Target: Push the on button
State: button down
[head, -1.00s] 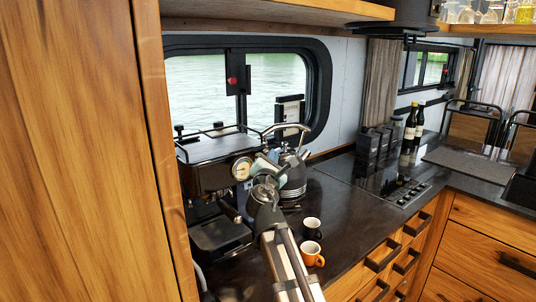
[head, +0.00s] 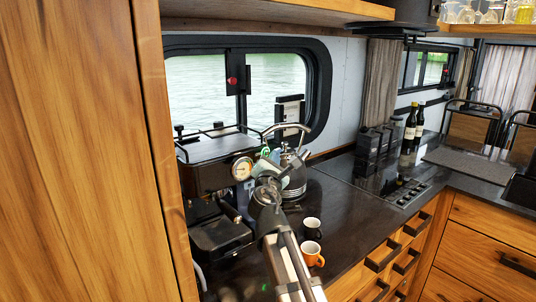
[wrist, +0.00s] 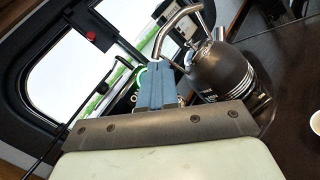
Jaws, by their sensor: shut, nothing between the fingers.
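The on button, a green-lit ring (wrist: 141,77) with part of an "ON" label below it, shows in the wrist view just behind my blue gripper fingers. The fingers partly hide it. I cannot tell whether they touch it. In the head view a small green glow (head: 265,151) shows at the right end of the black coffee machine (head: 205,177), beside its round gauge (head: 242,168). My gripper (wrist: 156,68) is shut and empty, its two fingers together. In the head view the gripper (head: 274,157) is between the machine and the kettle.
A dark kettle (wrist: 224,70) with a curved metal handle stands close to the right of my fingers. A dark cup (head: 311,228) and an orange cup (head: 311,253) stand on the counter to the right of my arm. The window (head: 278,80) is behind the machine.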

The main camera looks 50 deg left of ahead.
jog(key=d, duration=0.6)
dwell(0.7)
